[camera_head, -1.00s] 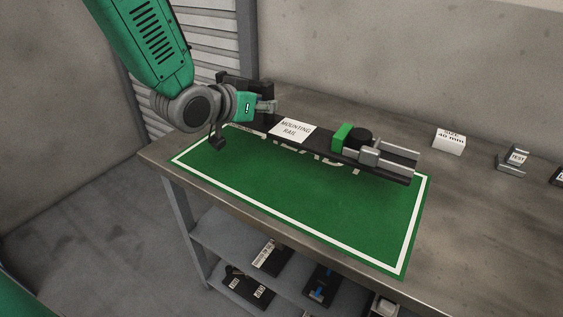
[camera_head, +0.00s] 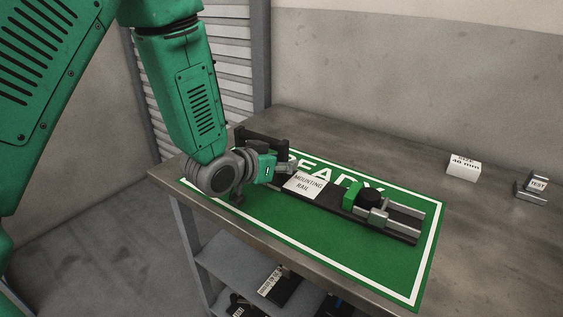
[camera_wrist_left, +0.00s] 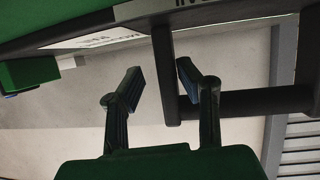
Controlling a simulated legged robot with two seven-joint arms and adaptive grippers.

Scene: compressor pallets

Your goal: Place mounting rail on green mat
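The mounting rail (camera_head: 335,200) is a long dark bar with a white label, a green block, metal parts and a black handle (camera_head: 262,135) at its left end. It appears to lie flat on the green mat (camera_head: 300,235), in front of the white lettering. My left gripper (camera_head: 292,166) is at the handle end. In the left wrist view its fingers (camera_wrist_left: 160,75) stand apart either side of a dark handle post (camera_wrist_left: 164,100), with a gap beside the left finger. My right gripper is not in view.
The mat lies on a grey workbench (camera_head: 400,140). A white size block (camera_head: 463,165) and a small metal part labelled TEST (camera_head: 533,186) stand to the right. A shelf (camera_head: 235,265) below holds dark parts. A wall is behind.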

